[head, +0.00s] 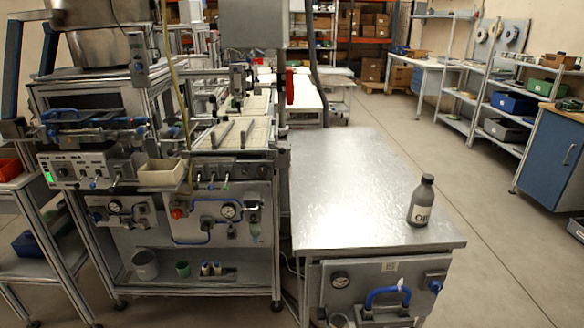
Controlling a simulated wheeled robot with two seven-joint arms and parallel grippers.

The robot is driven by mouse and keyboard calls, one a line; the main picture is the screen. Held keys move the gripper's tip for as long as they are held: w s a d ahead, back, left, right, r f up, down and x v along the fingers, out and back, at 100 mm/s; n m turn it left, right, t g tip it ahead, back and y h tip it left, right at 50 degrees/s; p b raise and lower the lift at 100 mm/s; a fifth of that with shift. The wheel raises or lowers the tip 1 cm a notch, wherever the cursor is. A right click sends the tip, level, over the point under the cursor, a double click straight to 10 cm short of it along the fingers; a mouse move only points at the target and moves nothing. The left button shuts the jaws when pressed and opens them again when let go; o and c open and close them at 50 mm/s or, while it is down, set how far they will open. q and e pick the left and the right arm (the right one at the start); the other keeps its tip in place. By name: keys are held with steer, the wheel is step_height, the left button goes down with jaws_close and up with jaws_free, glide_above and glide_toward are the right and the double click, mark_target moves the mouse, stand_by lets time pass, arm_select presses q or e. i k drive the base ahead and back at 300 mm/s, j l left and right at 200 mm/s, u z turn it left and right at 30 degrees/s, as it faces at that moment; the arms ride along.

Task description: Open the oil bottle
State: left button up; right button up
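A grey oil bottle (421,201) with a dark cap (428,179) and a white label reading "OIL" stands upright near the front right corner of a metal table (340,190). The cap is on the bottle. Neither of my grippers is in the head view, and nothing touches the bottle.
The rest of the metal tabletop is clear. A machine (160,190) with gauges, hoses and a beige bin (161,173) stands to the left of the table. Open floor (490,210) lies to the right, before shelves (490,110) and a blue cabinet (548,160).

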mark_target(422, 202)
steer(key=i+j+z, duration=0.15)
steer(key=j+z, duration=0.45)
steer(key=i+j+z, duration=0.1)
steer(key=j+z, duration=0.25)
steer(key=j, duration=0.15)
steer(key=u, duration=0.35)
steer(key=i+l+u, duration=0.1)
steer(key=l+u, duration=0.85)
steer(key=l, duration=0.15)
